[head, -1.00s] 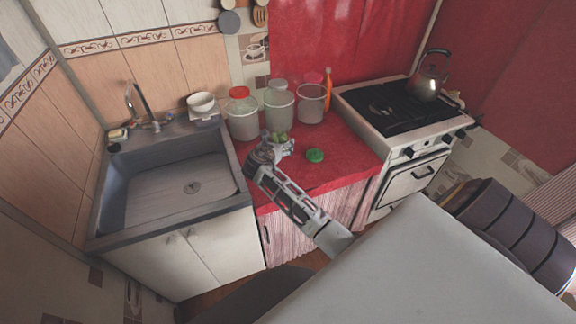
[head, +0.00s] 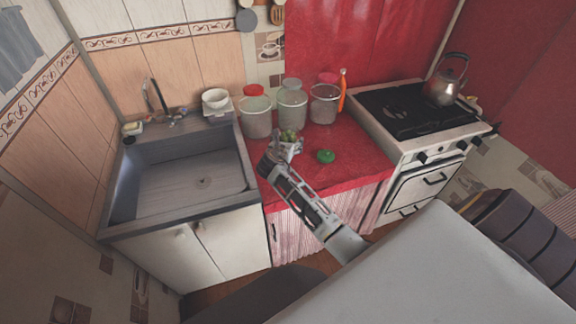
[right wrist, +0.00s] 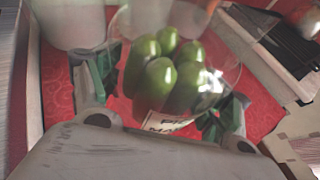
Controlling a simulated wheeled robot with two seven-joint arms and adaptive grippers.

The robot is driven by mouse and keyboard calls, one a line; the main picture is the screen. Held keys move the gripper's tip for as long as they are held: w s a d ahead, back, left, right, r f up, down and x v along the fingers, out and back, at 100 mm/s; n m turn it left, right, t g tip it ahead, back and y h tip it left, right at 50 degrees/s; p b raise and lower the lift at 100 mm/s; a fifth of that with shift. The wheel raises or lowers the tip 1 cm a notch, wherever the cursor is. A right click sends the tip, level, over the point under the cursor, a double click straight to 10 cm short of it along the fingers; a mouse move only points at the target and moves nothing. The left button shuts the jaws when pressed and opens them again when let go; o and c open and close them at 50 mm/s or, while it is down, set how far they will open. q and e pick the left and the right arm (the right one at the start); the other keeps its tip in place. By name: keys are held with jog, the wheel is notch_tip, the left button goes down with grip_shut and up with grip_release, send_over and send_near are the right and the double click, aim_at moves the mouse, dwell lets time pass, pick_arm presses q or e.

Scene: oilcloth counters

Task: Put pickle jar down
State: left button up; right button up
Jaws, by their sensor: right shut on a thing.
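The pickle jar (right wrist: 165,75) is clear glass with several green pickles inside and a partly visible label. It is open at the top in the right wrist view. In the head view the jar (head: 289,135) shows at the end of my right arm, over the red counter. My right gripper (head: 284,148) is shut on the jar, with a finger on either side of it in the right wrist view (right wrist: 160,100). I cannot tell whether the jar's base touches the counter. A green lid (head: 325,156) lies on the counter to the right of the jar. My left gripper is not in view.
Canisters with red (head: 256,115), pale (head: 292,103) and pink (head: 325,103) lids stand behind the jar, with an orange bottle (head: 342,92) beside them. The sink (head: 190,180) is left, the stove (head: 415,110) right. The red counter (head: 350,165) is clear around the green lid.

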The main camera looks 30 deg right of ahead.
jog(key=shift+f+b, duration=0.3)
jog(key=shift+f, duration=2.65)
jog(key=shift+f, duration=1.85)
jog(key=shift+f, duration=0.1)
jog(key=o, duration=1.7)
jog(key=shift+c, duration=0.2)
jog(key=shift+f, duration=0.1)
jog(key=shift+s+a, duration=0.1)
jog(key=shift+v, duration=5.95)
